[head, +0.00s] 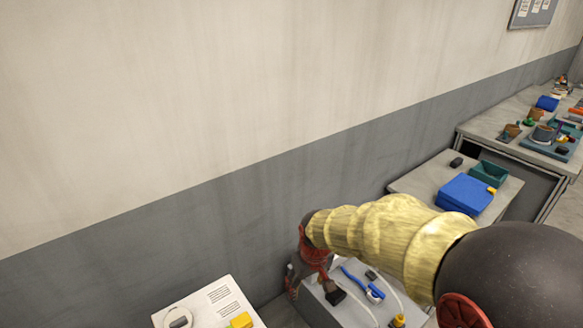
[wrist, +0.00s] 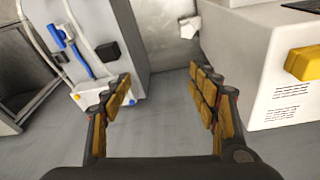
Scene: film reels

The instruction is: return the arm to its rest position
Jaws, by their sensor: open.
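My gripper (wrist: 158,105) is open and empty in the wrist view, its two yellow-padded fingers wide apart with grey floor showing between them. In the head view my arm (head: 385,235), in a yellow sleeve, reaches from the lower right toward the wall. The gripper end (head: 293,280) hangs in front of the grey wall, left of a low grey cabinet, and is partly hidden by the wrist.
The low cabinet (head: 345,312) carries a blue tool (head: 362,285) and a cable. A white box (head: 215,305) with a yellow part stands at the left. A table with a blue box (head: 465,195) and a cluttered bench (head: 500,118) stand at right. The wall is close.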

